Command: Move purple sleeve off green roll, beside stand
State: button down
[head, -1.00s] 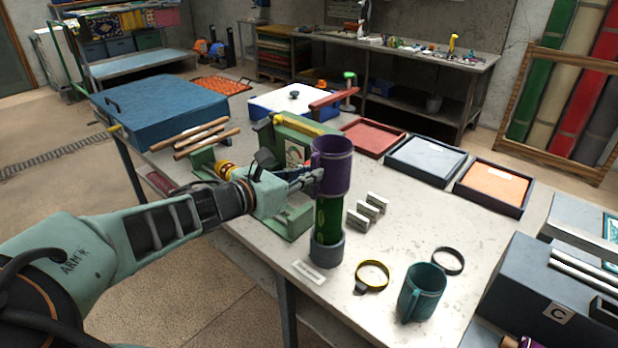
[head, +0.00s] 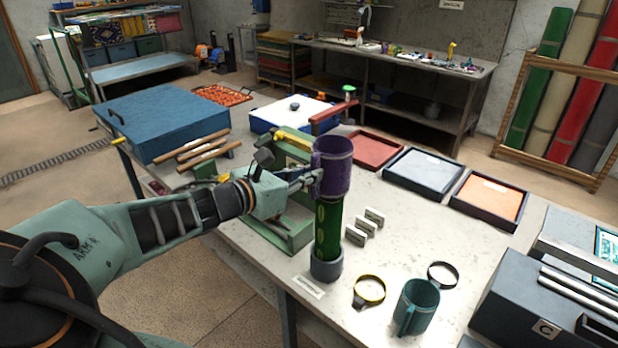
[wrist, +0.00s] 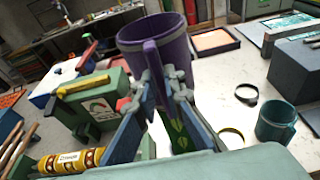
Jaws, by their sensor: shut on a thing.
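The purple sleeve (head: 334,170), a cup-like tube with a side handle, is upright around the top of the green roll (head: 328,228). The roll stands upright in the grey round stand (head: 326,267) near the table's front edge. My gripper (head: 312,178) is shut on the sleeve's handle from the left. In the wrist view the fingers (wrist: 160,82) pinch the handle on both sides, below the sleeve's open rim (wrist: 158,34). Part of the roll (wrist: 176,128) shows below the sleeve. The roll's top is hidden inside the sleeve.
A green machine (head: 285,205) stands close behind my gripper. A yellow-black ring (head: 369,291), a dark ring (head: 443,274) and a teal mug (head: 416,308) are at front right. Bare table lies between the blocks and trays.

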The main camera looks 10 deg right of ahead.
notch_tip(320, 180, up, 6)
jog(key=shift+r, duration=0.15)
dwell(0.6)
dwell(0.5)
